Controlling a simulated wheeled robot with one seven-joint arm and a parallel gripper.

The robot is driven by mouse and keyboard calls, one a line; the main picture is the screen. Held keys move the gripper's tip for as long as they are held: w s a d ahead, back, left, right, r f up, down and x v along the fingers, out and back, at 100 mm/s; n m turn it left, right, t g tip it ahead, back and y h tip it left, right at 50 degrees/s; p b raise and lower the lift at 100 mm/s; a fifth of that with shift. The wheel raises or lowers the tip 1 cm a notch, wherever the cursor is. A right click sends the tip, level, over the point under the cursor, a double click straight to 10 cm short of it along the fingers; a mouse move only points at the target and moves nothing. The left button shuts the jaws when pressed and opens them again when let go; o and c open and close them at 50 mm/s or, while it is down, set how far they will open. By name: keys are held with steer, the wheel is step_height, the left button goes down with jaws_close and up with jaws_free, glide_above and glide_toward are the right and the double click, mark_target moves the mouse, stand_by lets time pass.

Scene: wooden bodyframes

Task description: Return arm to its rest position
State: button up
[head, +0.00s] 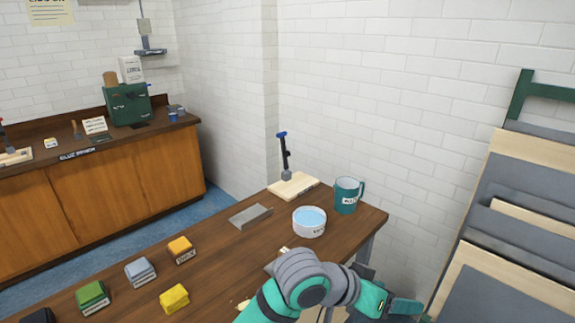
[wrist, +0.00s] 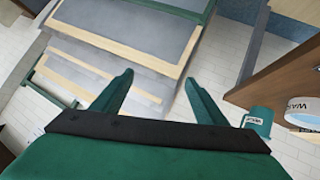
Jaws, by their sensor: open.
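My gripper (wrist: 158,97) is open in the wrist view, with two green fingers apart and nothing between them. In the head view my grey and teal arm reaches over the front right of the wooden table (head: 222,285), and my gripper (head: 405,308) is past the table's right end, near the bottom edge. In the wrist view the fingers point toward a rack of grey boards with pale wooden edges (wrist: 120,65), apart from it as far as I can tell.
A teal mug (head: 347,196) and a white bowl of blue liquid (head: 309,222) stand near the table's right end. Behind them is a wooden board (head: 294,187) with an upright blue-topped tool (head: 284,152). Coloured blocks (head: 174,298) lie at left. The board rack (head: 510,235) stands at right.

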steer(key=w+d+r+n+t+h, duration=0.3)
steer(key=n+t+h, duration=0.2)
steer(key=t, duration=0.2)
steer(key=s+a+f+n+t+y, duration=0.25)
steer(key=a+f+n+y, duration=0.2)
steer(key=f, duration=0.25)
steer(key=s+a+f+n+t+y, duration=0.2)
steer(key=s+a+f+n+y, duration=0.15)
steer(key=a+f, duration=0.2)
steer(key=s+a+f+n+t+y, duration=0.2)
steer(key=s+a+f+n+y, duration=0.15)
steer(key=f, duration=0.35)
steer(key=s+a+f+m+y, duration=0.1)
steer(key=s+a+f+m, duration=0.1)
steer(key=s, duration=0.6)
steer(key=s+a+f+m+g+y, duration=0.1)
steer(key=s+a+f+m, duration=0.1)
steer(key=s+a, duration=0.3)
steer(key=s+a+f+m+y, duration=0.2)
steer(key=s+a+m, duration=0.1)
steer(key=s, duration=0.8)
steer(key=shift+s+a+f, duration=0.2)
steer(key=shift+a, duration=0.5)
